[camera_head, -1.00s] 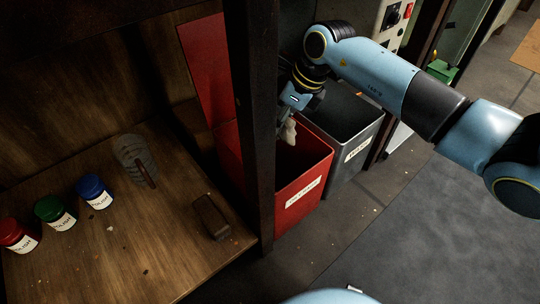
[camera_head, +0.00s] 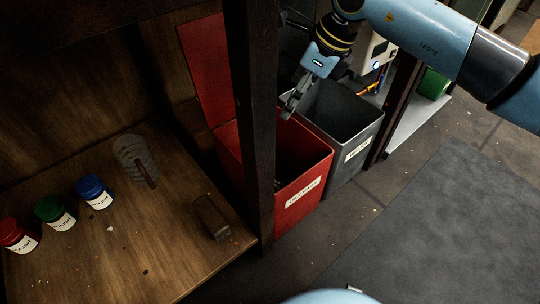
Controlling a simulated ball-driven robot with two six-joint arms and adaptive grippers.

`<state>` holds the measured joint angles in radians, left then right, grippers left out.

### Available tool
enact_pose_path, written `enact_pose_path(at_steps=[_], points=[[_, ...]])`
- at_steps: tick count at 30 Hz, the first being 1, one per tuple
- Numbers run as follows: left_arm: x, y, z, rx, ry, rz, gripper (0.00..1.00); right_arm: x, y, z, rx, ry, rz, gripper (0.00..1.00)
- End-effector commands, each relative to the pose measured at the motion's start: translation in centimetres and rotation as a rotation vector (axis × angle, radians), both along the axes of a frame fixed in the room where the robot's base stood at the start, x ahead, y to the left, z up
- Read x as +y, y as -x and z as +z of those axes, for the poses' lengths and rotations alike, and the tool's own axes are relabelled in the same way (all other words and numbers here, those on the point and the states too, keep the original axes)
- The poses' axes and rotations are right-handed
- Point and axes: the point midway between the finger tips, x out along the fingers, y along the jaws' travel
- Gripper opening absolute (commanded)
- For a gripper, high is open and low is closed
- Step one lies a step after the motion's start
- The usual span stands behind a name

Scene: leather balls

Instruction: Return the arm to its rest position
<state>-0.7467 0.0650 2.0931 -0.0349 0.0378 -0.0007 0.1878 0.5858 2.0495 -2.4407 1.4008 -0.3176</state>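My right arm comes in from the upper right. Its gripper (camera_head: 290,108) hangs above the back of the red bin (camera_head: 304,184), near the edge of the grey bin (camera_head: 352,150). The fingers show nearly edge-on, partly close to the dark post, so their opening cannot be made out. No object shows at the fingertips. The red bin's inside is dark, and its contents cannot be told. My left gripper is not in view.
A dark wooden post (camera_head: 256,130) stands between the bench (camera_head: 160,250) and the bins. On the bench are red (camera_head: 16,236), green (camera_head: 54,213) and blue (camera_head: 94,191) jars, a brush (camera_head: 212,217) and a ribbed grey item (camera_head: 134,158). Floor at right is clear.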

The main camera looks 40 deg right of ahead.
Motion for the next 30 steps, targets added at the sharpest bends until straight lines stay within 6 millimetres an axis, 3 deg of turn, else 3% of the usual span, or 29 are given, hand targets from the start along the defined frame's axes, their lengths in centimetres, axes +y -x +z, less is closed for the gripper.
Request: enact_pose_path(at_steps=[7, 23, 26, 30], points=[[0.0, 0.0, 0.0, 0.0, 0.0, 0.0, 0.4, -0.6, 1.0, 2.7, 0.0, 0.001, 0.002, 0.88], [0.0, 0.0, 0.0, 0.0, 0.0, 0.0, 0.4, -0.6, 1.1, 3.0, 0.002, -0.005, -0.002, 0.88], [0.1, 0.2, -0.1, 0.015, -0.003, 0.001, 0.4, 0.2, 1.2, 3.5, 0.01, -0.076, -0.026, 0.88], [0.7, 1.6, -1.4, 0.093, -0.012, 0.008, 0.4, 3.6, 1.2, 5.5, 0.05, -0.416, -0.176, 0.88]])
